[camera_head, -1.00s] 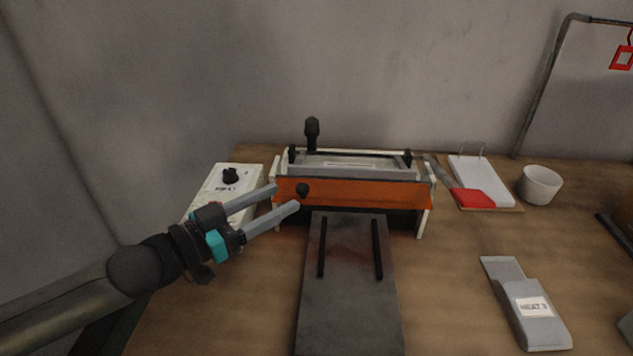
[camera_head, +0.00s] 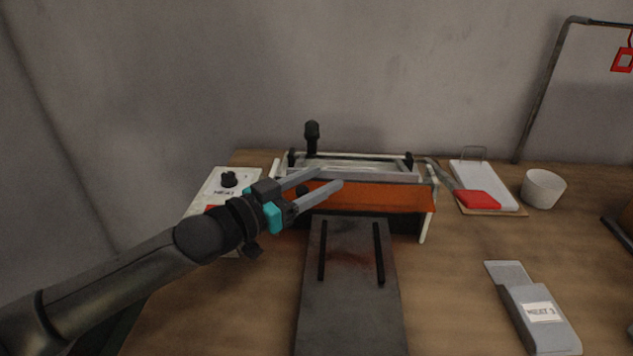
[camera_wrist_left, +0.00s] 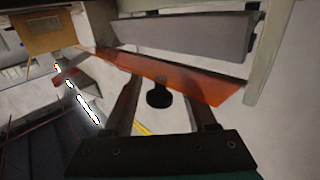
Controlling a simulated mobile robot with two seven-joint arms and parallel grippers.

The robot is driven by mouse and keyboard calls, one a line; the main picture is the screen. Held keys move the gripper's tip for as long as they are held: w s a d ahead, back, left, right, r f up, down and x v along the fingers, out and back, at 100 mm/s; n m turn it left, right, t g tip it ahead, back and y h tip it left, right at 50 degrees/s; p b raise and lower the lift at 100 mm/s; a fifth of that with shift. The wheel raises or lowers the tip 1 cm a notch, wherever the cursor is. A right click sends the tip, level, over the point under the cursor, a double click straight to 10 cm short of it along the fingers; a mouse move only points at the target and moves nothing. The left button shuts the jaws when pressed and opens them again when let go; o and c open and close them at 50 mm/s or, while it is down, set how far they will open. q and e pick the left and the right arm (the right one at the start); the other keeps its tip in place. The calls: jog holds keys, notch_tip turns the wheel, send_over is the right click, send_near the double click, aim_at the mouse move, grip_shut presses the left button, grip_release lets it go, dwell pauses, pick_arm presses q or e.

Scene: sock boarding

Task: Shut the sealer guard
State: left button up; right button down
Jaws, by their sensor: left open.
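The sealer (camera_head: 428,222) stands at the back of the bench, with pale side plates and a black-knobbed lever (camera_head: 312,135) upright behind it. Its guard is an orange panel (camera_head: 395,197) across the front. It also shows in the left wrist view (camera_wrist_left: 205,85). My left gripper (camera_head: 330,177) is open, its fingertips over the guard's left half. In the left wrist view, the guard's black knob (camera_wrist_left: 158,95) sits between the two open fingers, with gaps on both sides. My right gripper is not in view.
A dark slotted plate (camera_head: 350,290) lies in front of the sealer. A white HEAT box (camera_head: 220,182) is at its left, partly behind my arm. A red-handled tool (camera_head: 478,199) on a white pad, a white cup (camera_head: 542,188) and a grey labelled piece (camera_head: 530,305) are at the right.

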pick_arm(q)
jog(key=shift+c, duration=0.3)
grip_shut()
jog(key=shift+f, duration=0.1)
jog(key=shift+f, duration=0.1)
jog(key=m+h+b, duration=0.1)
jog(key=m+t+b, duration=0.1)
jog(key=b, duration=0.1)
jog(key=shift+s+f+m+h, duration=0.15)
jog(key=shift+f+m+h, duration=0.15)
jog(key=shift+f+h, duration=0.1)
jog(key=shift+m+t+h+b, duration=0.3)
jog(key=shift+m+h+b, duration=0.1)
jog(key=shift+m+b, duration=0.15)
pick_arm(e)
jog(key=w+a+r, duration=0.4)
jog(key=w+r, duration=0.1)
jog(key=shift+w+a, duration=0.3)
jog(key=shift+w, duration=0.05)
pick_arm(q)
jog(key=shift+o, duration=0.3)
grip_release()
